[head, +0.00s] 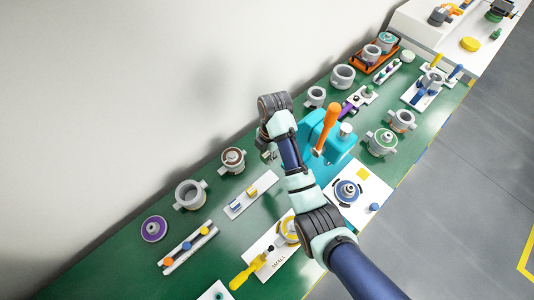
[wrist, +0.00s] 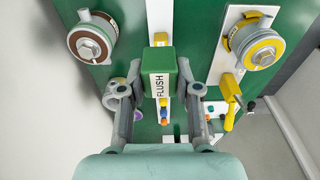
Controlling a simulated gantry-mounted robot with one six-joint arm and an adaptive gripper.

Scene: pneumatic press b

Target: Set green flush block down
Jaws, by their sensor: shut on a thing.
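The green flush block (wrist: 184,88) is a green box with a white face labelled FLUSH. In the wrist view my gripper (wrist: 162,82) is shut on it, one finger on each side. The block appears upright and off the bench. A white strip tray (wrist: 158,18) lies behind and beneath it, with a yellow block on it, partly hidden by the held block. In the head view that tray (head: 237,210) lies on the green bench, left of my arm, with small yellow and blue blocks.
A grey part with a brown centre (wrist: 90,40) stands left of the tray, and a yellow-ringed part (wrist: 258,48) right of it. A yellow-handled tool (head: 246,274) lies nearer the front. The teal press (head: 343,155) with an orange lever (head: 328,128) stands right of my arm.

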